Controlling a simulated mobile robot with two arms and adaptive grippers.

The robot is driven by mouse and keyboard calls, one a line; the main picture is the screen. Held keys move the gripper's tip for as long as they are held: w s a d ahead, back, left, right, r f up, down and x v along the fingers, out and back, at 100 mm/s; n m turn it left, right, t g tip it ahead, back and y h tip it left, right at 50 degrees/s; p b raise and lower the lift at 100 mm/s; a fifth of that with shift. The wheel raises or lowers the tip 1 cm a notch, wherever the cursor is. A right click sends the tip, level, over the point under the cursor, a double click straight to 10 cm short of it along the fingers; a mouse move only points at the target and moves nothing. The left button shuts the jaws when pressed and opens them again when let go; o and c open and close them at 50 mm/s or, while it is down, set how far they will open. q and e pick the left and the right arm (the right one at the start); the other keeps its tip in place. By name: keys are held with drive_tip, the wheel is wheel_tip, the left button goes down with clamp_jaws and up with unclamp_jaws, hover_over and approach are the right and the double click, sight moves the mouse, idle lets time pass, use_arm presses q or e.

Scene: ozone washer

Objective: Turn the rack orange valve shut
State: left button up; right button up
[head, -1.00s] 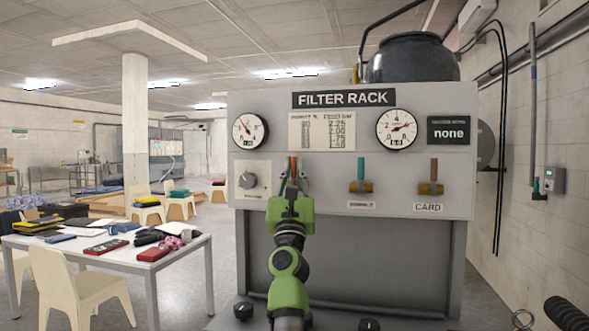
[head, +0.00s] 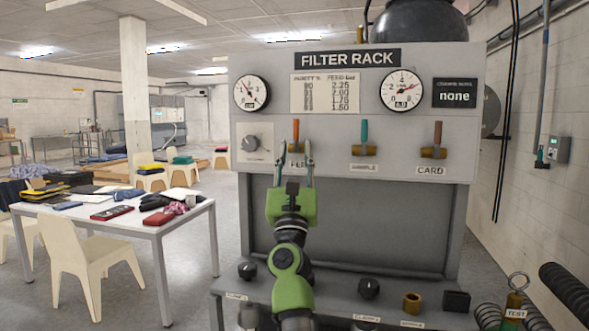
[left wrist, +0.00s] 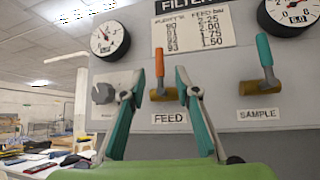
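The orange valve handle (head: 296,131) stands upright on the rack's front panel, above the FEED label, at the left of three valves. My left gripper (head: 295,152) is open just below and in front of it, its teal fingers spread left and right of the valve's lower part. In the left wrist view the FEED valve's brass body (left wrist: 163,94) shows between the open fingertips (left wrist: 160,82), with a gap on each side. Contact with the handle cannot be made out. My right gripper is out of view.
The SAMPLE valve (head: 364,139) with a teal handle and the CARD valve (head: 435,141) with a brown handle lie to the right. A grey knob (head: 251,143) is close on the left. A ledge with black knobs (head: 368,288) juts out below.

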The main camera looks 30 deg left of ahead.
use_arm(q)
drive_tip(key=v, duration=0.5)
idle(0.4)
